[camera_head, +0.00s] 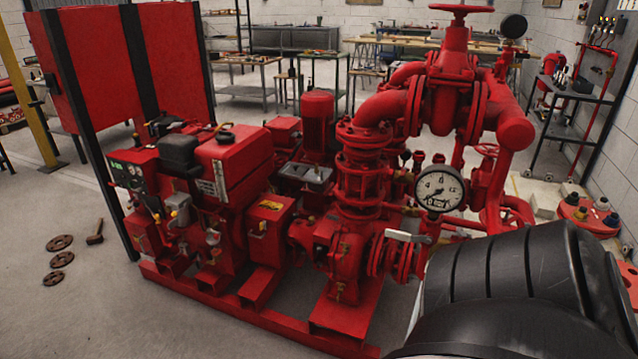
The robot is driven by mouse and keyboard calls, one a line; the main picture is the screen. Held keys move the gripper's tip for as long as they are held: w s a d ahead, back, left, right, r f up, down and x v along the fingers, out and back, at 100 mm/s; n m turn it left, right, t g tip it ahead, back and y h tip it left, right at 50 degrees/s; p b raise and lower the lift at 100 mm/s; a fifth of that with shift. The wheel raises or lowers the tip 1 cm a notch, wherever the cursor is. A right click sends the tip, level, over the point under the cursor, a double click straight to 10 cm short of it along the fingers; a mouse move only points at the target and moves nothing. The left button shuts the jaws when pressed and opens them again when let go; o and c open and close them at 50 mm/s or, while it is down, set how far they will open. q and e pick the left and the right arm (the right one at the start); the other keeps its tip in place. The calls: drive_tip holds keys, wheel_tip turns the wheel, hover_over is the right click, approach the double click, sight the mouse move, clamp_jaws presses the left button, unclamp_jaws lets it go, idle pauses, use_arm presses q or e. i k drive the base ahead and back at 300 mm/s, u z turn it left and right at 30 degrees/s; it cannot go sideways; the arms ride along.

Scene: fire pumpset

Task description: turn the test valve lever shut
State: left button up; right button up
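A red fire pumpset (340,260) fills the middle of the head view. A short pale grey bar (407,236), which looks like the test valve lever, lies nearly level just below a round white pressure gauge (439,188). The small valve body under it is hard to make out. A large dark, ribbed link of my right arm covers the lower right, close to the camera and in front of the pump's right end. My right gripper does not show. My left arm and gripper are out of view.
A red handwheel (461,9) tops the tall valve. Rusty flange discs (59,243) and a hammer (95,232) lie on the floor. Floor at lower left is mostly clear.

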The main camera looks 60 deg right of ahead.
sight(449, 227)
drive_tip(key=u, duration=1.15)
drive_tip(key=k, duration=2.05)
drive_tip(key=z, duration=0.25)
